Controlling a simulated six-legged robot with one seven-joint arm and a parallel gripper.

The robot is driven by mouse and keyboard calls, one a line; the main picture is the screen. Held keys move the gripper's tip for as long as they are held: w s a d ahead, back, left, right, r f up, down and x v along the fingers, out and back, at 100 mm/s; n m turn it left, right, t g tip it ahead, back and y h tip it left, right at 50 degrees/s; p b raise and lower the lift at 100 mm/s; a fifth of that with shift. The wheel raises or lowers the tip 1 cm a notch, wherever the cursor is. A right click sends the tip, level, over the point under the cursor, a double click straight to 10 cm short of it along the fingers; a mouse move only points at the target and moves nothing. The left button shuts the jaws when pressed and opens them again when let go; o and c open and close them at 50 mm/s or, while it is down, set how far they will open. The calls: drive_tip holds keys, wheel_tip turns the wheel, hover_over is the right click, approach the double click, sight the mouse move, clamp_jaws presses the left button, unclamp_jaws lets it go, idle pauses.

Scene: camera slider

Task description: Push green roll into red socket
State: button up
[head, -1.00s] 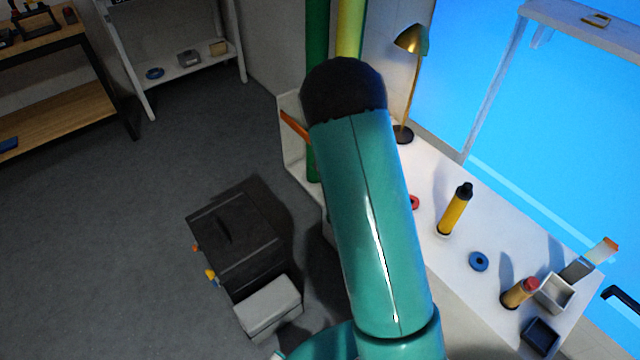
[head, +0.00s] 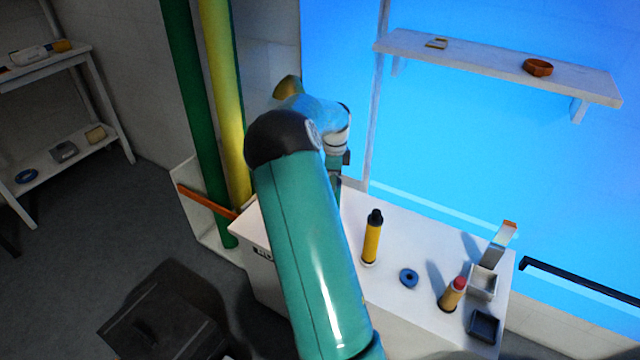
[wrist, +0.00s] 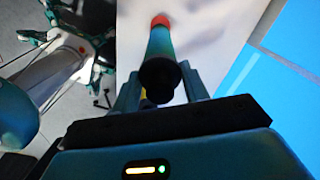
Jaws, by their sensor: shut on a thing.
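In the wrist view, my gripper (wrist: 158,88) is shut on the green roll (wrist: 160,48), a slim cylinder with a black end towards the camera. At the roll's far end is a red ring, the red socket (wrist: 161,20), against the white worktop. The roll overlaps the socket in the picture, so I cannot tell whether its tip is inside. In the head view my arm hides the socket and most of the gripper.
On the white worktop (head: 400,215) stand a yellow roll with a black top (head: 372,238), a blue ring (head: 409,277), a red-topped tan cylinder (head: 452,294) and small trays (head: 485,325). Tall green (head: 195,100) and yellow (head: 222,90) poles stand left. A wall shelf (head: 480,62) hangs behind.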

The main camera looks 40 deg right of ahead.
drive_tip(key=shift+w, duration=0.1)
wheel_tip(320, 180, down, 6)
idle(0.8)
drive_tip(key=shift+f, duration=1.25)
idle(4.1)
drive_tip(key=shift+a+f, duration=0.1)
drive_tip(key=shift+c, duration=0.5)
idle(0.9)
